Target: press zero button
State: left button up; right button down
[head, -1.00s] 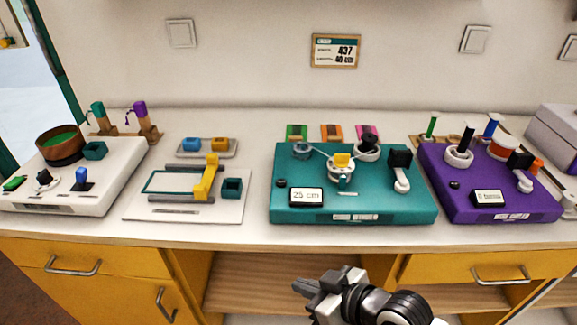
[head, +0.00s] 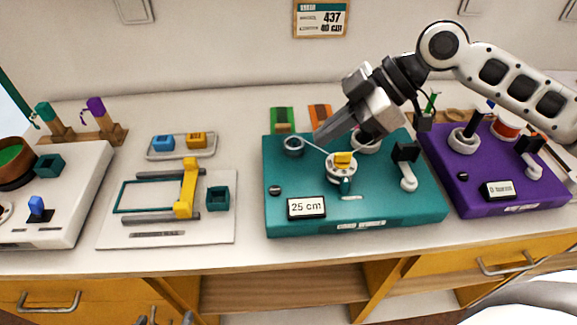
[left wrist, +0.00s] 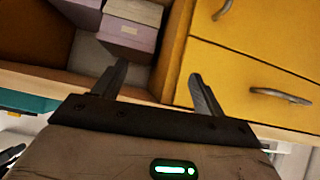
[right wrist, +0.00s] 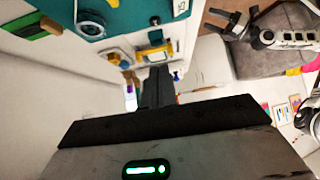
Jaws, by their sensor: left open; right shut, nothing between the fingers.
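No zero label is readable. A yellow block (head: 343,160) sits on the round dial in its middle. My right gripper (head: 322,133) is shut and empty, above the back of the teal board between the grey ring (head: 294,145) and the dial; its arm hides part of the back. Its closed fingers show in the right wrist view (right wrist: 156,80).
A purple board (head: 520,202) with posts and its own display stands to the right. A white board (head: 215,233) with a yellow slider (head: 187,188) lies to the left. The counter's front strip is clear.

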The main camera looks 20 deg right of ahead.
send_over(281, 191)
jog(key=f, duration=0.7)
jog(key=shift+d+f+p, duration=0.1)
jog(key=shift+d+p, duration=0.15)
jog(key=shift+p, duration=0.15)
notch_tip(281, 191, down, 3)
jog(key=shift+d+r, duration=0.15)
pick_arm(q)
jog(key=shift+w+a+r, duration=0.1)
jog(key=shift+w+r, duration=0.15)
pick_arm(e)
jog(key=shift+f, duration=0.6)
jog(key=shift+f, duration=0.7)
jog(key=shift+s+d+f, duration=0.1)
jog(key=shift+s+f, duration=0.05)
jog(key=shift+f, duration=0.2)
notch_tip(281, 191, up, 5)
jog(key=p, duration=0.3)
jog(key=shift+f+p, duration=0.2)
jog(key=shift+p, duration=0.15)
pick_arm(q)
jog(key=shift+a+r+b, duration=0.1)
jog(key=shift+r+b, duration=0.5)
jog(key=shift+b, duration=0.1)
pick_arm(e)
jog(key=v, duration=1)
jog(key=shift+r, duration=0.3)
